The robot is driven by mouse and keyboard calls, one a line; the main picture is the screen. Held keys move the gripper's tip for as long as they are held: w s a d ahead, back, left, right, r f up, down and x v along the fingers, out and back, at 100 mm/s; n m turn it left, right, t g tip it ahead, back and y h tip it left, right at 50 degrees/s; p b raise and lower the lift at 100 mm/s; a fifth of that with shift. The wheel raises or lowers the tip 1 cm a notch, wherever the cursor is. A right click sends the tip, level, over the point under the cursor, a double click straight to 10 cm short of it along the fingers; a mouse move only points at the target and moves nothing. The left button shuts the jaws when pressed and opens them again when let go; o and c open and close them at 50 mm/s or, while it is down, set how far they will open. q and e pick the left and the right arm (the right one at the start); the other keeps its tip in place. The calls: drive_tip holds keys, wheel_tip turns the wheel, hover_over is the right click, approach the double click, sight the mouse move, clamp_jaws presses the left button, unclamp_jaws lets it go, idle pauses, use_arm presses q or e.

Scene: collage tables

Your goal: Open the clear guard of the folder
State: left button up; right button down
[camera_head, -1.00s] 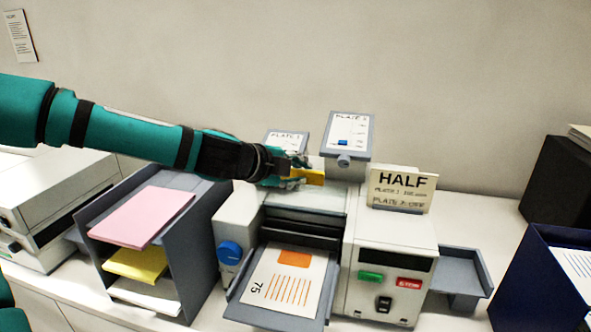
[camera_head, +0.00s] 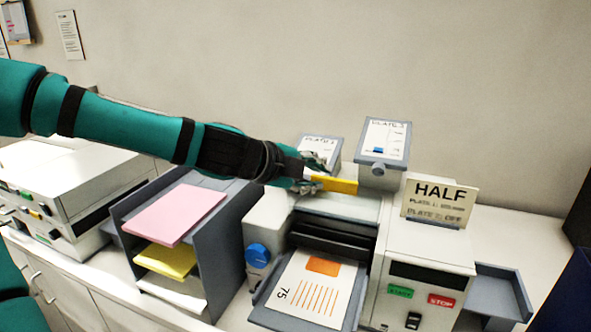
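The folder (camera_head: 425,249) is a pale machine with dark rollers (camera_head: 333,240) and a grey tray at its front. A pale see-through panel, seemingly the clear guard (camera_head: 345,206), lies above the rollers; its exact tilt is hard to tell. A yellow bar (camera_head: 340,185) runs along its upper side. My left gripper (camera_head: 311,180) reaches in from the left, with its fingers at the left end of the yellow bar. Whether they are closed on the bar is unclear. My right gripper is out of view.
Two grey plates (camera_head: 382,143) stand up behind the rollers. A HALF card (camera_head: 439,201) stands on the folder's right. A printed sheet (camera_head: 310,288) lies in the front tray. A paper rack (camera_head: 217,232) stands to the left. A grey tray (camera_head: 497,291) is at the right.

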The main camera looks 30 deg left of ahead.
use_arm(q)
drive_tip(key=v, duration=0.6)
drive_tip(key=shift+s+d, duration=0.1)
drive_tip(key=shift+d, duration=0.05)
idle(0.4)
